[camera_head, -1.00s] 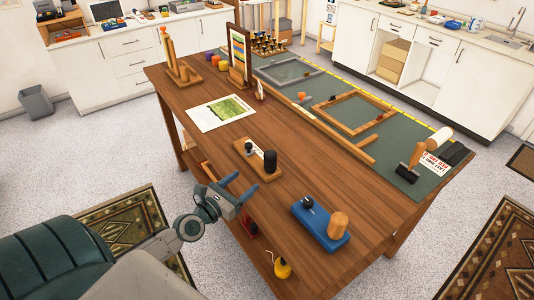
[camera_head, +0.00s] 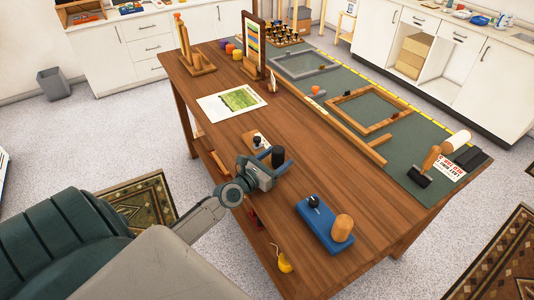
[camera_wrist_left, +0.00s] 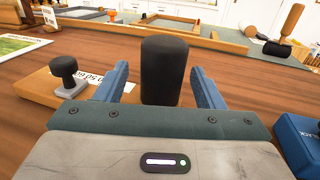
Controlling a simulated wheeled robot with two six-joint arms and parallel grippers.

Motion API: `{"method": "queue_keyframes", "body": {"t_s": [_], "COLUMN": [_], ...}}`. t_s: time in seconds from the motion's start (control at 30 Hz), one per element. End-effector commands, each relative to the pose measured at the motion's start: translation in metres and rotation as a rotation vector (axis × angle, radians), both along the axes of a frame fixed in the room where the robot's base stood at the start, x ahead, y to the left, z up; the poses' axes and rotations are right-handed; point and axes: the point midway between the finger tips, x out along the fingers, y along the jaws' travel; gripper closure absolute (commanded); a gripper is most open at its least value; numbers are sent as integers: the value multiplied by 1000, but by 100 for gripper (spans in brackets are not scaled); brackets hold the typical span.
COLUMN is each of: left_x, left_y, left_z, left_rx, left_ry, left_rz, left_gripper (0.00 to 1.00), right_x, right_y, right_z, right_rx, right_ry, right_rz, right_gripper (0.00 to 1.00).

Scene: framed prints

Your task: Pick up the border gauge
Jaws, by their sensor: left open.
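The wooden-based gauge, with a black knob and number scale, lies on the workbench (camera_head: 330,190); its upright black handle (camera_head: 278,156) shows behind my left gripper. My left gripper (camera_head: 265,167) is open at the handle. In the left wrist view the black handle (camera_wrist_left: 164,70) stands upright between the two blue fingers (camera_wrist_left: 158,82). The wooden base (camera_wrist_left: 38,88) and black knob (camera_wrist_left: 64,68) show to the left. The bottom of the handle is hidden by the gripper body. I cannot tell whether the fingers touch it. My right gripper is not in view.
A similar blue tool (camera_head: 318,226) with a wooden handle stands near the front edge. A green print (camera_head: 235,102) lies behind the gauge. A wooden frame (camera_head: 371,137), a brayer (camera_head: 424,168) and a green cutting mat (camera_head: 430,130) lie toward the right. A yellow item (camera_head: 285,263) shows at the bench edge.

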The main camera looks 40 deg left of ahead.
Motion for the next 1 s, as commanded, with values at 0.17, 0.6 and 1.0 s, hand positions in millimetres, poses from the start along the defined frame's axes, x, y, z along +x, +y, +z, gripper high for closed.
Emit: {"method": "queue_keyframes", "body": {"t_s": [0.17, 0.6, 1.0], "left_x": [22, 26, 26], "left_y": [-4, -4, -4], "left_z": [0, -1, 1], "left_rx": [-1, 0, 2], "left_ry": [-2, 1, -1], "left_rz": [0, -1, 0], "left_gripper": [38, 65, 99], "right_x": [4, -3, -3], "right_y": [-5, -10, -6], "right_z": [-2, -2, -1], "right_rx": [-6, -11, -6], "right_ry": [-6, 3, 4], "right_rz": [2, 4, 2], "right_gripper": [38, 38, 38]}}
